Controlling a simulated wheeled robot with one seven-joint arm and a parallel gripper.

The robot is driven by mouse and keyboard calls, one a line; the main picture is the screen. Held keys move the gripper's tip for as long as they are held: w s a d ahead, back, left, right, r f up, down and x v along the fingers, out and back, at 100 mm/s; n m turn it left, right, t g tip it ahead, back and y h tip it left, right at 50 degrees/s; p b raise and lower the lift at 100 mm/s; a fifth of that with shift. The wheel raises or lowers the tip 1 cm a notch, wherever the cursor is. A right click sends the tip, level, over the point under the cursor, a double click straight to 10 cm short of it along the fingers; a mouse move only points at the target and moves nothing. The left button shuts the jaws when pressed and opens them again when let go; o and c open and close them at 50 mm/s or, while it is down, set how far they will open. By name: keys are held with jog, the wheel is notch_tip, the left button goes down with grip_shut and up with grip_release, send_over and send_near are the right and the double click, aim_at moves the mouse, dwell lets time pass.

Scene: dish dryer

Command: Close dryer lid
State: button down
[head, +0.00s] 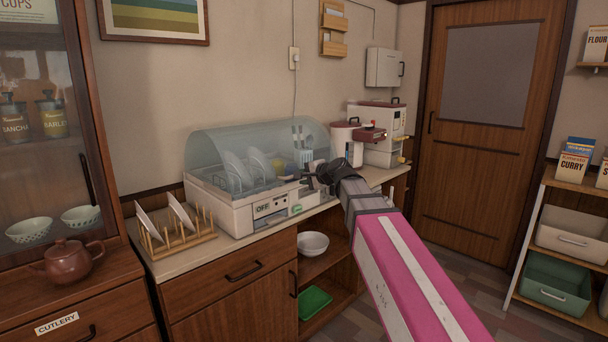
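The dish dryer (242,216) is a white box with a front panel, standing on the counter left of my arm. Its clear bluish domed lid (225,140) arches over the back and top. The front seems uncovered, but the lid's exact angle is hard to tell. White plates (236,168) and other dishes stand in the rack inside. My dark gripper (312,177) is at the dryer's right front, beside the panel. Its fingers are small and dark, partly hidden by the wrist, so I cannot tell their opening or whether they touch the dryer.
A wooden plate rack (178,241) with two plates stands left of the dryer on the counter (160,268). A red and white appliance (345,143) stands to its right. A white bowl (313,243) sits on the open shelf below.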

jog(key=shift+s+f, duration=0.15)
jog(key=shift+f, duration=0.4)
jog(key=c, duration=1.2)
grip_release()
jog(key=shift+o, duration=0.2)
jog(key=shift+r, duration=0.1)
jog(key=v, duration=1)
jog(key=shift+d+r, duration=0.25)
